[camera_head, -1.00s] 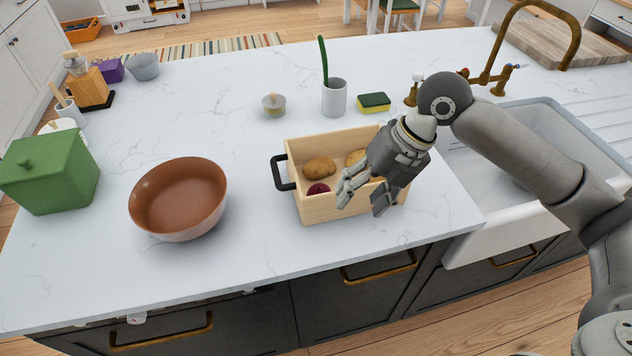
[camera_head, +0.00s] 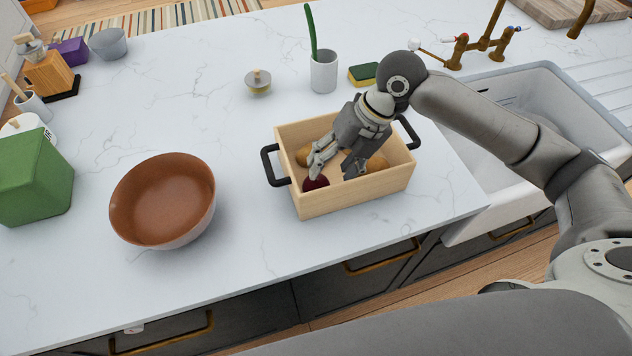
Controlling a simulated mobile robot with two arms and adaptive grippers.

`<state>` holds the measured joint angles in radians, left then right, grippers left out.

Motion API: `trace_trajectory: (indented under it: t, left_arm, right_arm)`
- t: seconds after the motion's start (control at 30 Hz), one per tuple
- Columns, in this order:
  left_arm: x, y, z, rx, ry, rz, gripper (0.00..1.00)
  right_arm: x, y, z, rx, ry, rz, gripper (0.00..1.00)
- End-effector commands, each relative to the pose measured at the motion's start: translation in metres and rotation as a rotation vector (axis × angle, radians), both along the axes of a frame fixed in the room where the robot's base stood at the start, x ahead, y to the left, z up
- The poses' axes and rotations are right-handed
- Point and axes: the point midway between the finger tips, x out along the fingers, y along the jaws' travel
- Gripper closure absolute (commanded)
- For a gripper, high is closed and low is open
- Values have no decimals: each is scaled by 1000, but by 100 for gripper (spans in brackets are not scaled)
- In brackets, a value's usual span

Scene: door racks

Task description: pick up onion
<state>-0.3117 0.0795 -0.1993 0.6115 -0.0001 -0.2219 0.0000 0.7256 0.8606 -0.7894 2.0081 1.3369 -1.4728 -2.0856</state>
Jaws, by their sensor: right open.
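The onion (camera_head: 316,184), dark red and round, lies inside the light wooden box (camera_head: 352,200) near its front left corner, partly hidden by a finger. My right gripper (camera_head: 334,170) is open and points down into the box. Its left finger is over or beside the onion; I cannot tell if they touch. Brown potatoes lie in the box too: one (camera_head: 302,156) behind the onion at the left, one (camera_head: 378,163) right of the gripper. My left gripper is out of view.
The box has black handles (camera_head: 271,168) at both ends. A brown bowl (camera_head: 163,200) stands to its left, a green box (camera_head: 35,178) farther left. A white cup (camera_head: 323,72) and sponge (camera_head: 363,74) stand behind. The sink (camera_head: 500,150) is at right.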

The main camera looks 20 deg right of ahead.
Motion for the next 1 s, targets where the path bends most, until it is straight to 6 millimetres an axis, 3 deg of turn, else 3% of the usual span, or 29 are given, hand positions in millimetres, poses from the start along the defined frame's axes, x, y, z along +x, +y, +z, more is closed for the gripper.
trace_trajectory:
  t: [0.4, 0.67, 0.93, 1.0]
  left_arm:
    - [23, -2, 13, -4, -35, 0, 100]
    - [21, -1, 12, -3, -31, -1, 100]
    - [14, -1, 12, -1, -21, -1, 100]
    - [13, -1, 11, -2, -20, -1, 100]
  right_arm:
    - [3, 21, -47, -1, 2, 0, 43]
    - [4, 22, -51, -1, 1, -1, 43]
    - [4, 22, -50, -1, 1, -1, 75]
    - [4, 22, -50, 0, 0, -1, 75]
